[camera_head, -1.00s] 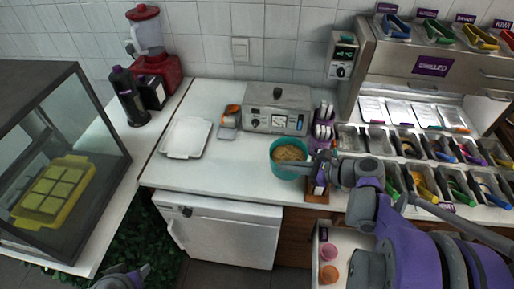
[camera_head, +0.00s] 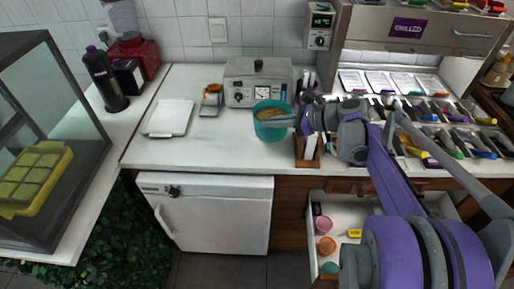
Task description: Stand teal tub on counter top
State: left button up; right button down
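The teal tub (camera_head: 271,131) is upright at the counter top (camera_head: 205,152), near its front right part, with tan contents showing inside. My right gripper (camera_head: 292,121) reaches in from the right and its fingers meet the tub's right rim. The fingers look closed on the rim, though the tips are small and partly hidden. I cannot tell whether the tub's base touches the counter. My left gripper is out of view.
A grey appliance (camera_head: 257,83) stands behind the tub. A white tray (camera_head: 170,118) and a small orange-topped item (camera_head: 211,97) lie to the left. A wooden holder (camera_head: 307,152) is close on the right. An open drawer (camera_head: 343,246) juts out below. The counter's left middle is clear.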

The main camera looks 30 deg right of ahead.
aim_at(272, 135)
jog(key=f, duration=0.5)
jog(key=shift+w+d+f, duration=0.1)
jog(key=shift+w+f, duration=0.1)
jog(key=shift+f, duration=0.1)
jog(key=shift+s+f+b, duration=0.1)
jog(key=shift+f+b, duration=0.3)
jog(key=shift+f, duration=1.5)
jog(key=shift+f, duration=0.1)
jog(key=c, duration=1.1)
grip_release()
